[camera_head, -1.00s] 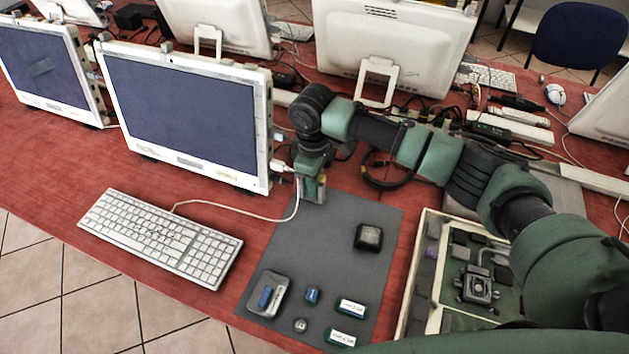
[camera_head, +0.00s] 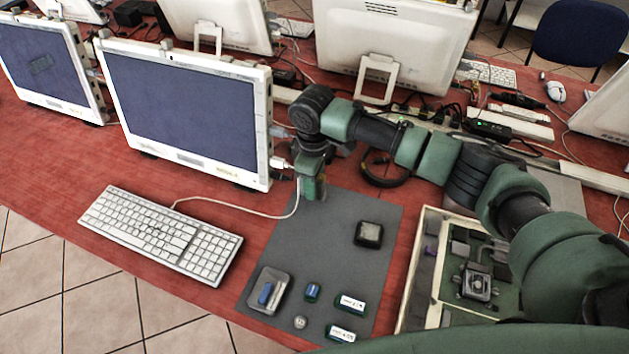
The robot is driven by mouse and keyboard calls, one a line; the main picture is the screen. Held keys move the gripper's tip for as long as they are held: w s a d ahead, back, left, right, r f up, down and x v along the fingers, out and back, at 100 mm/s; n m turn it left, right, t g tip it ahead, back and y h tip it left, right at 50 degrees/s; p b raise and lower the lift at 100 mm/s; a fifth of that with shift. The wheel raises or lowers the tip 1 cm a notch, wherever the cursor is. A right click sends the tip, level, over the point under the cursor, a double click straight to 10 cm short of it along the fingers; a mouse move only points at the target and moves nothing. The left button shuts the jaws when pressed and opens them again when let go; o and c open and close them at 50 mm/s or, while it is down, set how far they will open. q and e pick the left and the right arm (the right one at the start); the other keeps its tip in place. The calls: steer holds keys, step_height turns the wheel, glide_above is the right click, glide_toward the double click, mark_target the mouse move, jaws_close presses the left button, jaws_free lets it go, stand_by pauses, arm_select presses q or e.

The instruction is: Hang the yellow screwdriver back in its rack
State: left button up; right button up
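I cannot make out a yellow screwdriver or a screwdriver rack in this view. My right gripper (camera_head: 312,188) points down over the far left corner of the grey mat (camera_head: 325,240), beside the right edge of the near monitor. A white cable and plug (camera_head: 281,163) lie close to its left side; I cannot tell if it touches them. Its fingers are small and dark, so their opening and anything between them are unclear. My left gripper is not in view.
The mat holds a black block (camera_head: 369,234), a grey tray with a blue piece (camera_head: 284,290), a small blue item (camera_head: 312,291) and labelled boxes (camera_head: 350,304). An open case of parts (camera_head: 433,314) stands to the right. A keyboard (camera_head: 160,234) and monitor (camera_head: 180,108) stand left.

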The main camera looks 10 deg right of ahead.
step_height(320, 180, up, 8)
steer(key=shift+f, duration=0.1)
stand_by(0.6)
step_height(320, 180, up, 6)
steer(key=p, duration=0.8)
stand_by(0.7)
